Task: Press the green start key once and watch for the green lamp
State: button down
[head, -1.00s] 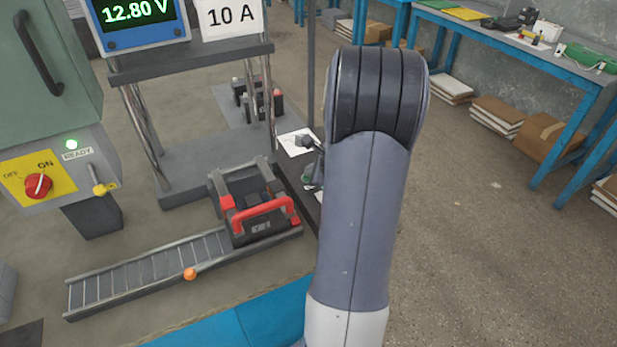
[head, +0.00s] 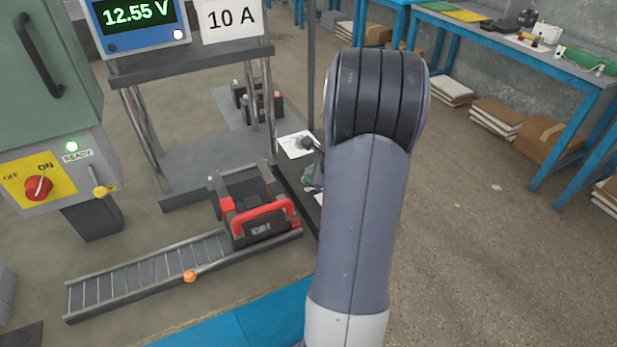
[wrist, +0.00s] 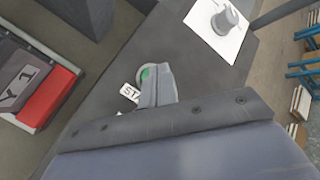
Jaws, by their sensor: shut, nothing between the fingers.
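The green start key (wrist: 145,76) shows in the wrist view, partly covered by my gripper (wrist: 157,72). A white label reading "STA" (wrist: 130,92) lies beside it, its end hidden. My gripper is shut and empty, its tips over the key; I cannot tell whether they touch it. In the head view my arm hides most of the gripper and the key. The meter (head: 138,16) reads 12.55 V.
A battery with a red handle (head: 262,216) stands at the end of the roller track (head: 150,272). A grey knob (wrist: 226,20) on a white plate is near the gripper. The rotary switch (head: 38,187) is at left. Open floor lies at right.

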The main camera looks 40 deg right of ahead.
jog(key=shift+r, duration=0.45)
jog(key=shift+r+p, duration=2.2)
jog(key=shift+r, duration=0.25)
jog(key=shift+r, duration=0.1)
